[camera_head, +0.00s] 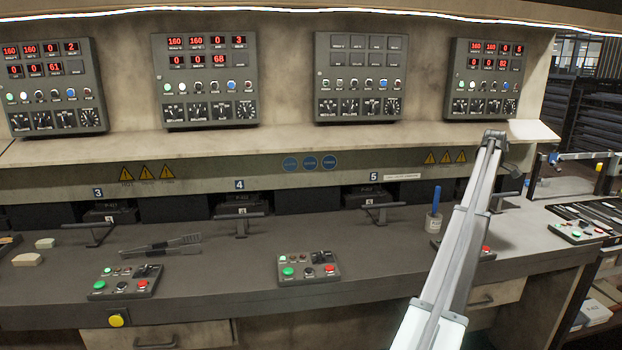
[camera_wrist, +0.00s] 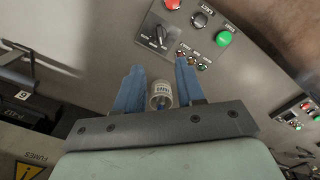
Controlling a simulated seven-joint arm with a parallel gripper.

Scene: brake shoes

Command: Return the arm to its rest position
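My arm (camera_head: 465,235) reaches up from the bottom right of the head view over the bench, with its far end raised in front of the rightmost control panel. In the wrist view my gripper (camera_wrist: 159,70) has two blue fingers spread apart, with nothing held between them. A small labelled cup (camera_wrist: 161,94) shows in the gap, apparently below on the bench. In the head view the cup (camera_head: 433,223) stands upright just left of my arm, with a blue stick (camera_head: 436,199) in it. The fingers cannot be made out in the head view.
A button box (camera_head: 308,268) sits on the bench (camera_head: 215,295), another (camera_head: 130,281) farther left. Handles (camera_head: 240,216) project from the presses. My arm partly hides a button box; it shows in the wrist view (camera_wrist: 192,30).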

